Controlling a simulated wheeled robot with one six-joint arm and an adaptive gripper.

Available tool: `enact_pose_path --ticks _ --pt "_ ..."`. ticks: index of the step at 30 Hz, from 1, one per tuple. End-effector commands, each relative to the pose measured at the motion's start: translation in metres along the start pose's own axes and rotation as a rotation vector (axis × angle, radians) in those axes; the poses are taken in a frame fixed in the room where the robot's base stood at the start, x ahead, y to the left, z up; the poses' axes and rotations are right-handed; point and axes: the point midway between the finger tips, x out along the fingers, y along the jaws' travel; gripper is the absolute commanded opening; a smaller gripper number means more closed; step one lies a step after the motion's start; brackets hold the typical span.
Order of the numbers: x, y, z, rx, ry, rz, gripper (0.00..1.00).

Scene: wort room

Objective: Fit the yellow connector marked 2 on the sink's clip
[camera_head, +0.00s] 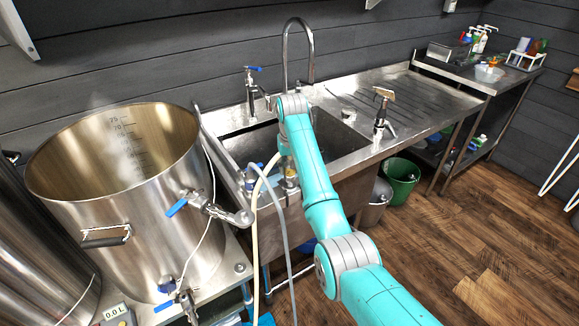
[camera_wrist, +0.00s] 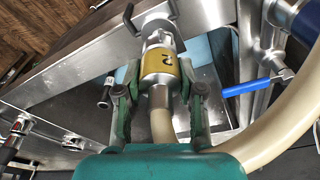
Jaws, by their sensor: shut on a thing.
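In the wrist view, the yellow connector (camera_wrist: 161,68) bears a dark 2 on its band. My gripper (camera_wrist: 160,82) is shut on it, one finger on each side. A cream hose (camera_wrist: 162,126) runs from its near end. Its far metal end, with a dark lever, lies against or just in front of the sink's steel rim (camera_wrist: 106,44). I cannot tell whether it sits in a clip, since the connector covers that spot. In the head view, the yellow connector (camera_head: 290,182) shows small beside my arm at the sink's front (camera_head: 345,176).
A steel kettle (camera_head: 110,190) with blue-handled valves stands left of the sink. A cream hose (camera_head: 254,215) and a grey hose (camera_head: 283,235) hang in front. In the wrist view, a blue lever (camera_wrist: 250,86) lies right of the connector. A green bucket (camera_head: 400,180) stands under the drainboard.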

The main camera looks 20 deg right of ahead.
Motion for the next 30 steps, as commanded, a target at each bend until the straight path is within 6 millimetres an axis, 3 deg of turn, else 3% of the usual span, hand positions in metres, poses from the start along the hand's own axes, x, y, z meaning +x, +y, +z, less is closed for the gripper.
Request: enact_pose_path --ticks 30 --pt "0.015 0.000 0.002 0.000 0.000 0.000 0.00"
